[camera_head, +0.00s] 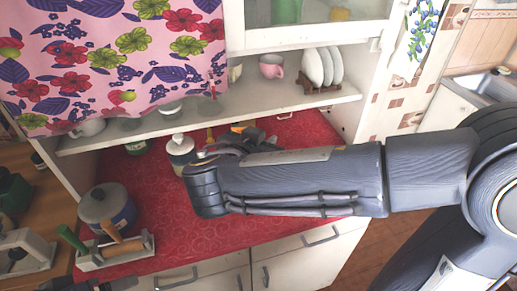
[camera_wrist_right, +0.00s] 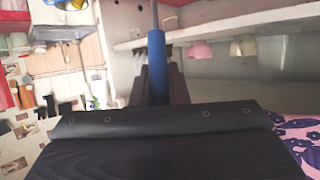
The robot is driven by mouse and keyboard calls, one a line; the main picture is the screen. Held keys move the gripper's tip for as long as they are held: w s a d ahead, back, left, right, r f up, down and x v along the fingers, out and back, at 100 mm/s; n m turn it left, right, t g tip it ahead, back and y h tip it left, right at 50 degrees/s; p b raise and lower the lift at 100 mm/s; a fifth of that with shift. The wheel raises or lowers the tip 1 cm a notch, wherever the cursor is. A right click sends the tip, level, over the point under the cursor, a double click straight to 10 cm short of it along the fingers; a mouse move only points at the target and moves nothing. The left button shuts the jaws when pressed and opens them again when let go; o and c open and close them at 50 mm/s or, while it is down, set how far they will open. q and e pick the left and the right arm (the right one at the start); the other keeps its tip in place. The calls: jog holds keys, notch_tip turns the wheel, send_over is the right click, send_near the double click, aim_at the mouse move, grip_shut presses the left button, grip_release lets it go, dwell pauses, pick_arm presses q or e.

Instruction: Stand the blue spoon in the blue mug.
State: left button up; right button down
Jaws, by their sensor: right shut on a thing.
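My right gripper (camera_head: 222,143) reaches in from the right over the red counter, seen mostly from behind its wrist. In the right wrist view it is shut on the blue handle of the spoon (camera_wrist_right: 156,58), which stands between the two dark fingers (camera_wrist_right: 157,88). A thin grey shaft runs on from the handle to the picture's edge; the spoon's bowl is out of that view. I cannot make out a blue mug in either view; my arm hides part of the counter.
The red counter (camera_head: 160,235) is clear at front centre. A lidded pot (camera_head: 108,206) and a utensil caddy (camera_head: 117,253) stand at left. A lidded jar (camera_head: 181,150) stands left of the gripper. A shelf (camera_head: 225,108) above holds a pink mug (camera_head: 271,66) and plates (camera_head: 322,67).

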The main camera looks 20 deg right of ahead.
jog(key=w+f+p, duration=0.2)
jog(key=w+f, duration=0.1)
jog(key=f, duration=0.4)
jog(key=shift+a, duration=0.15)
jog(key=shift+w, duration=0.1)
jog(key=shift+f+b, duration=0.65)
jog(key=shift+b, duration=0.5)
jog(key=c, duration=1.4)
grip_release()
jog(key=shift+r, duration=0.1)
